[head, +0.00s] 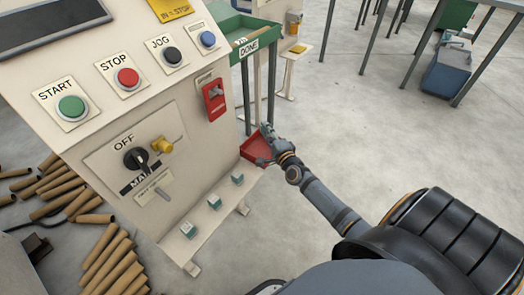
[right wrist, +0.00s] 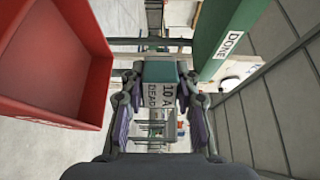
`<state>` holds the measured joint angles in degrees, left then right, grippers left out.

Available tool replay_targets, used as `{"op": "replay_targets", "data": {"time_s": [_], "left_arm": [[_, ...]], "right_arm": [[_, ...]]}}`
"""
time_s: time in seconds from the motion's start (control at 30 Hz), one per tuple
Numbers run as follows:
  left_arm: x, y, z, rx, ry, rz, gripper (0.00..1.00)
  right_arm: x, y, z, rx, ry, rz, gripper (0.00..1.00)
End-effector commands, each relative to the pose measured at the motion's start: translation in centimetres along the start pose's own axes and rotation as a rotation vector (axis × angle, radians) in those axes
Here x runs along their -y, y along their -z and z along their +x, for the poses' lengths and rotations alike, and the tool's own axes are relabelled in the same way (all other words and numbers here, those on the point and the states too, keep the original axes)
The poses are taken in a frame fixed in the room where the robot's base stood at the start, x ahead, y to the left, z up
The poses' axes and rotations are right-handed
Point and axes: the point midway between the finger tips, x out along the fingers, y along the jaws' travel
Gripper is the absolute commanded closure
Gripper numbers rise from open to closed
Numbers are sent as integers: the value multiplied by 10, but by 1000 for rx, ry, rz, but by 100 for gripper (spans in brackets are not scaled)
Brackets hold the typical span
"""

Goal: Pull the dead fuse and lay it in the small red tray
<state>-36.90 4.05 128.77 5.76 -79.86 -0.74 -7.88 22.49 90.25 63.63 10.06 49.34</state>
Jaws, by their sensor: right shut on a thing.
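My right gripper (head: 268,136) is at the small red tray (head: 251,149), at the right end of the machine's ledge in the head view. In the right wrist view the gripper (right wrist: 160,98) is shut on the dead fuse (right wrist: 159,72), a teal and grey block with a label reading "10 A DEAD". The tray (right wrist: 60,60) is to the left of the fuse in that view, and the fuse is apart from it there. In the head view the fuse is small and partly hidden by the fingers. My left gripper is not in view.
The panel carries a red unit (head: 214,99), push buttons and a rotary switch (head: 136,158). A green "DONE" tray (head: 232,27) stands behind. Cardboard tubes (head: 108,262) lie at left.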

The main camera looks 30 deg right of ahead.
Motion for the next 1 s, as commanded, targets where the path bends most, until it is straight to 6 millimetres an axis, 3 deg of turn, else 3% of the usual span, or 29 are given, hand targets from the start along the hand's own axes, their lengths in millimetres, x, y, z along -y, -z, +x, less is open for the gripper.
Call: {"op": "replay_targets", "data": {"time_s": [0.3,0.33,0.53,0.83,1.0], "left_arm": [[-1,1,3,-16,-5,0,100],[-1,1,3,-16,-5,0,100],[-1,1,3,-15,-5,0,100],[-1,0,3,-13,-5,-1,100],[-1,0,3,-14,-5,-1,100]], "right_arm": [[-1,0,0,0,1,-1,100],[-1,0,0,0,1,-1,68],[-1,0,0,0,1,-1,43],[-2,0,-2,0,0,-1,43],[-3,0,-27,2,-2,-3,43]]}}
